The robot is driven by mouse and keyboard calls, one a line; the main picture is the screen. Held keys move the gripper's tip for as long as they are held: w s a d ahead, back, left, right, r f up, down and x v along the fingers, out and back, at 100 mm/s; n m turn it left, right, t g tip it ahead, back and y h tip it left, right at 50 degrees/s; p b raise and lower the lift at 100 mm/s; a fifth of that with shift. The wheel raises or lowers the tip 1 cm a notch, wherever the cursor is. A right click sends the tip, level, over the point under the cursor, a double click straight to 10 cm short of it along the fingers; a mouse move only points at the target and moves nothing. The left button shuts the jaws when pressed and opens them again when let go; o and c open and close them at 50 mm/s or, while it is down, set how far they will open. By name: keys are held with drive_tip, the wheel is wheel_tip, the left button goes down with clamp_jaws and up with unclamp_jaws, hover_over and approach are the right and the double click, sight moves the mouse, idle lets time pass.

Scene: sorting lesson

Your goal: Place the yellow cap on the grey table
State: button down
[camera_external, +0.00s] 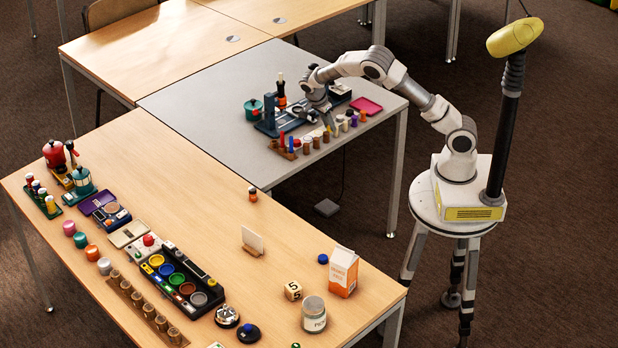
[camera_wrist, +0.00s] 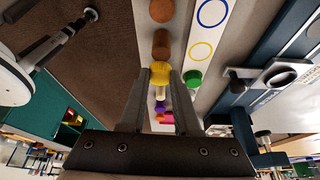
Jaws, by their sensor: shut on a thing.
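The yellow cap (camera_wrist: 161,72) sits between the two fingertips of my gripper (camera_wrist: 161,76) in the wrist view. My gripper is shut on it. A pale peg (camera_wrist: 161,93) shows just past the cap, and I cannot tell whether they touch. In the external view, my gripper (camera_external: 327,117) is low over the near side of the grey table (camera_external: 190,100), close to a row of pegs. The cap is too small and too hidden there to pick out.
Brown pegs (camera_wrist: 161,44) line up with the cap. A green cap (camera_wrist: 193,79) and a white strip with coloured rings (camera_wrist: 212,14) lie beside it. A pink tray (camera_external: 367,106) lies at the right. The grey table's left part is clear. A wooden table (camera_external: 190,180) stands in front, crowded with items.

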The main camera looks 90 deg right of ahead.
sight(327, 135)
drive_tip(key=shift+s+a+f+b, duration=0.15)
drive_tip(key=shift+f+b, duration=0.3)
drive_tip(key=shift+f, duration=1.7)
drive_tip(key=c, duration=0.6)
unclamp_jaws()
drive_tip(key=shift+c, duration=0.2)
drive_tip(key=shift+r, duration=0.1)
